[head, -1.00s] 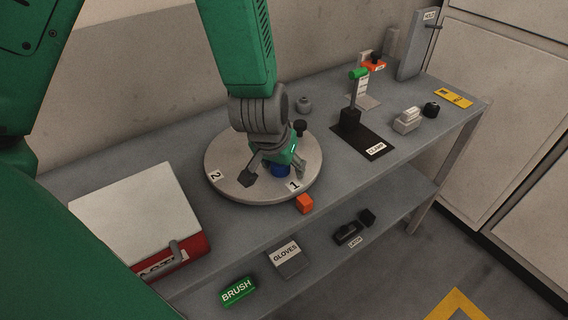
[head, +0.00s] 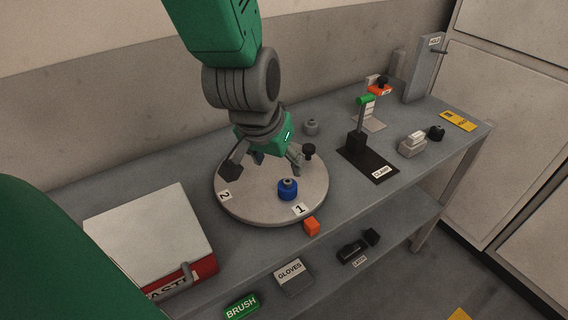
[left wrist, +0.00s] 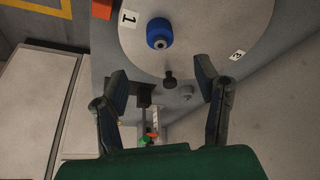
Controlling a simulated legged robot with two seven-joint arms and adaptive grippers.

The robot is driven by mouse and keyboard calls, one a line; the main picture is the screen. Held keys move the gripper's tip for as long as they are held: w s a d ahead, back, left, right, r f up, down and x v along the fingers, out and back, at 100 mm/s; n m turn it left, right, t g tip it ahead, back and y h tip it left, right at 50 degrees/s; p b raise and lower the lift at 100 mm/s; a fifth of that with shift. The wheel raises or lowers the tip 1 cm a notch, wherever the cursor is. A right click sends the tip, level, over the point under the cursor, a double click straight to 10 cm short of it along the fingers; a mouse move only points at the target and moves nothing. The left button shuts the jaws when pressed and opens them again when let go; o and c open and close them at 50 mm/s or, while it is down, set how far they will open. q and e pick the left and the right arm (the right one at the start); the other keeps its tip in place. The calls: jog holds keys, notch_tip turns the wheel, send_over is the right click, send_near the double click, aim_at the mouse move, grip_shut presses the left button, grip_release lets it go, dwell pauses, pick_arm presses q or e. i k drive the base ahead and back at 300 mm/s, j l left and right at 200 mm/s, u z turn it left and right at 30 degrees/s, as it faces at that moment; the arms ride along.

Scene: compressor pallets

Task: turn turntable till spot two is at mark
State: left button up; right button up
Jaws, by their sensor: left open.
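The round grey turntable (head: 255,203) sits on the bench. Its label 1 (head: 300,209) is at the front, near the orange block (head: 312,226), and label 2 (head: 224,195) is at the left. Label 3 (left wrist: 237,55) shows in the left wrist view. A blue part (head: 287,189) stands on the turntable by label 1; it also shows in the left wrist view (left wrist: 159,33). A black knob (head: 309,152) stands at the turntable's right rear edge. My left gripper (head: 264,172) is open and empty above the turntable, behind the blue part. My right gripper is not in view.
A white-topped red box (head: 150,235) stands left of the turntable. A black clamp stand (head: 357,144) and a grey part (head: 311,127) stand to the right and behind. The lower shelf holds gloves (head: 290,272) and a brush box (head: 241,305).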

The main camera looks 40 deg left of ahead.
aim_at(253, 199)
jog(key=k+l, duration=0.85)
